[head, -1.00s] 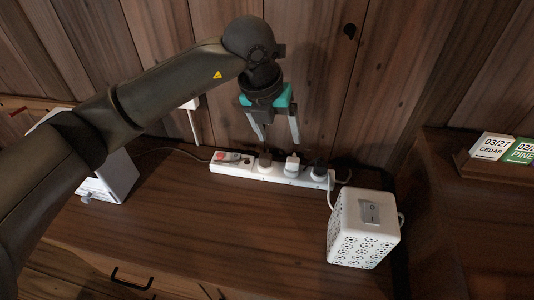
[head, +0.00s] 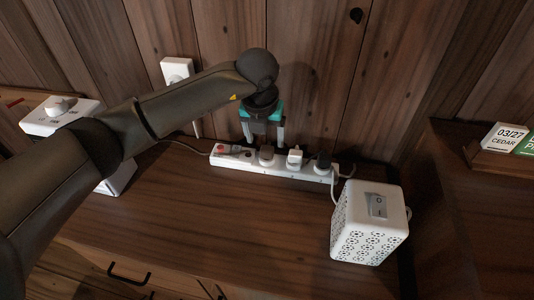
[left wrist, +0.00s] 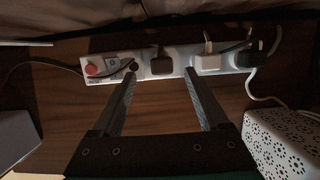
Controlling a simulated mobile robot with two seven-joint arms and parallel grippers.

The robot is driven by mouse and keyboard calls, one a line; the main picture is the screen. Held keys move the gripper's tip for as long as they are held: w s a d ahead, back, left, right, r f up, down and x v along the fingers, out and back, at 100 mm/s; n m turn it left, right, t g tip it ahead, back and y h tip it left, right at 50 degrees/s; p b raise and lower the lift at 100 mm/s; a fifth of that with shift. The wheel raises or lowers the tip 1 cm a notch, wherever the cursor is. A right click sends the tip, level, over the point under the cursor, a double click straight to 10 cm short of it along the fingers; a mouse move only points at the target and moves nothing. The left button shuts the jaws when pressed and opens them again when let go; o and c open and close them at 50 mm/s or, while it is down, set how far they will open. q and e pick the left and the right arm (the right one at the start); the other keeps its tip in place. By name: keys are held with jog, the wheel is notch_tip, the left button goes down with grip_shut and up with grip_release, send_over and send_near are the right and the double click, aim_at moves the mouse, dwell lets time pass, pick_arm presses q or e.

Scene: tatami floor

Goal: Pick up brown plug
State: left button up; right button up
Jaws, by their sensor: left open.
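The brown plug (head: 266,157) sits in the white power strip (head: 240,160) on the wooden cabinet top. In the left wrist view the brown plug (left wrist: 162,63) is dark, near the middle of the strip (left wrist: 212,72). My left gripper (head: 264,144) is open and empty, pointing down by the strip, with its fingers on either side of the plug in the picture. In the wrist view its fingertips (left wrist: 160,73) frame the plug; I see no contact. My right gripper is in neither view.
A white plug (head: 295,155) and a black plug (head: 322,163) sit to the right in the strip. A red switch (left wrist: 92,69) is at its left end. A white patterned box (head: 368,225) stands at right, with a cable. The wooden wall is close behind; the front cabinet top is clear.

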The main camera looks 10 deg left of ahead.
aim_at(267, 149)
pick_arm(q)
jog(key=x, duration=0.1)
jog(key=b+x, duration=0.1)
jog(key=x, duration=0.1)
jog(key=shift+s+d+f, duration=0.1)
jog(key=shift+s+f, duration=0.05)
jog(key=shift+s, duration=0.05)
jog(key=shift+x, duration=0.85)
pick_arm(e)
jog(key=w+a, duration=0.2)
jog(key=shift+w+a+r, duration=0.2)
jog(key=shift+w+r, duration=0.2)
pick_arm(q)
grip_shut()
